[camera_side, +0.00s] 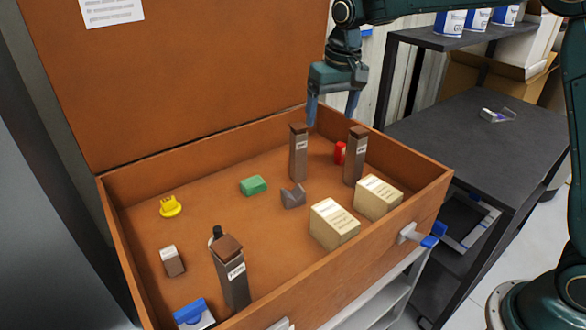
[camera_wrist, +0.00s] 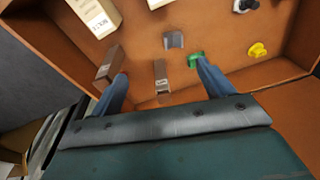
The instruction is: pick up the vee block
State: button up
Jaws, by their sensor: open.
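The vee block (camera_side: 293,196) is a small grey block with a V notch on top. It sits on the floor of the open wooden chest, near the middle, and also shows in the wrist view (camera_wrist: 173,40) at the top centre. My gripper (camera_side: 333,108) is open and empty, fingers pointing down, above the back part of the chest and clear of the vee block. In the wrist view its two blue fingers (camera_wrist: 160,88) are spread wide, with the vee block beyond them. Nothing hides the vee block in either view.
A tall brown post (camera_side: 298,153) stands just behind the vee block; another post (camera_side: 355,157) stands right of it, near a red object (camera_side: 339,153). A green block (camera_side: 253,186) lies to the left. Tan boxes (camera_side: 333,224) lie front right. The chest walls (camera_side: 400,152) surround everything.

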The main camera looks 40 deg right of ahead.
jog(key=m+g, duration=0.1)
jog(key=g, duration=0.1)
send_over(293, 196)
notch_tip(293, 196, down, 14)
jog(key=shift+s+d+f, duration=0.1)
jog(key=shift+d, duration=0.05)
jog(key=shift+f, duration=0.1)
jog(key=shift+f, duration=4.2)
jog(key=shift+f, duration=2.6)
